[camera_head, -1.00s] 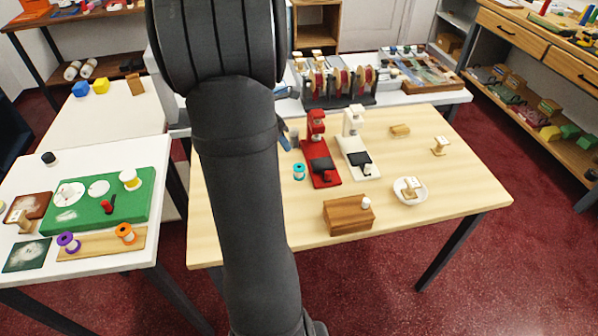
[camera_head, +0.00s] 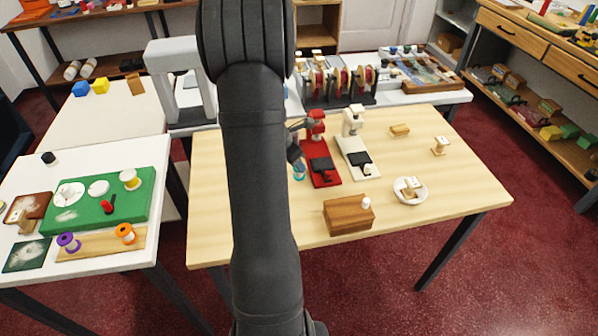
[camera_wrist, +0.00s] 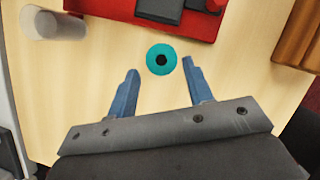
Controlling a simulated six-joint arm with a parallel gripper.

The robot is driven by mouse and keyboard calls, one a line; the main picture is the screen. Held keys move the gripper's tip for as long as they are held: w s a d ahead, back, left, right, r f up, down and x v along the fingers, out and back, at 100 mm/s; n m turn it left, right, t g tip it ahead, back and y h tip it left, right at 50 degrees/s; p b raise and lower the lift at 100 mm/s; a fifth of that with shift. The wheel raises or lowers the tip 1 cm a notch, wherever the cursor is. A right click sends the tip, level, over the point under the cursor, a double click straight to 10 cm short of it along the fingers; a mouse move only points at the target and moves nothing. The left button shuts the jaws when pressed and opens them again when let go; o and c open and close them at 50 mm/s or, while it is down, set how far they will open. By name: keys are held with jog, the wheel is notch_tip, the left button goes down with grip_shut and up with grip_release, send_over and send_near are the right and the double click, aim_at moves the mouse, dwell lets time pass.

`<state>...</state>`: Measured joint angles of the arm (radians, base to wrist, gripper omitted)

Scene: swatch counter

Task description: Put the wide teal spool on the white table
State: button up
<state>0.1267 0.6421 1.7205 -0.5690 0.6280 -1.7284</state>
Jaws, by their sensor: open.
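The teal spool (camera_wrist: 161,60) stands upright on the light wood table (camera_head: 450,200); its round top with a dark centre hole faces the wrist camera. In the head view the spool (camera_head: 299,172) is partly hidden behind my gripper (camera_head: 294,150). In the wrist view my gripper (camera_wrist: 160,88) is open, its two blue fingers apart, with the spool just beyond and between the fingertips, not gripped. The white table (camera_head: 90,262) is at the left in the head view, with a green mat and several spools on it.
A red press (camera_head: 320,160) stands right beside the spool, with a white press (camera_head: 356,155) further right. A wooden block (camera_head: 345,216) is in front. A whitish cylinder (camera_wrist: 55,25) is near the spool in the wrist view. The white table has bare patches around the mat.

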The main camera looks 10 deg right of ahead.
jog(key=shift+x, duration=2.25)
jog(key=shift+s+d, duration=0.1)
jog(key=shift+d, duration=0.05)
jog(key=c, duration=0.8)
jog(key=shift+r, duration=0.1)
